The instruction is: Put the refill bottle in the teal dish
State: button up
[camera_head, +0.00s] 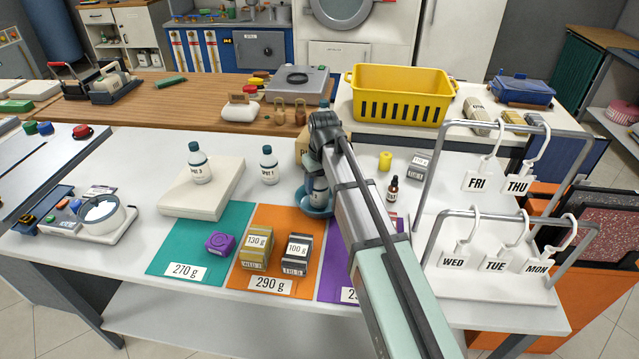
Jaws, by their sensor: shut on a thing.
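My gripper (317,180) points down over the teal dish (310,211), a small blue-teal round dish at the back edge of the orange and purple mats. It is shut on a small grey-white object (321,197), which I take to be the refill bottle. My arm and fingers hide most of it. The held bottle is over or inside the dish; I cannot tell whether it touches the bottom. The right part of the dish is hidden behind my arm.
White bottles with teal caps stand left: one (199,164) on a white slab (203,190), another (268,166) on the table. A purple block (220,244) and labelled weights (257,246) sit on mats. A dropper bottle (392,189) and a hanger rack (491,279) stand right.

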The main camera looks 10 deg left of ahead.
jog(key=shift+f, duration=0.15)
jog(key=o, duration=1.3)
jog(key=shift+c, duration=0.2)
jog(key=r, duration=0.8)
jog(key=s+r, duration=0.1)
jog(key=r, duration=0.3)
jog(key=shift+d, duration=0.35)
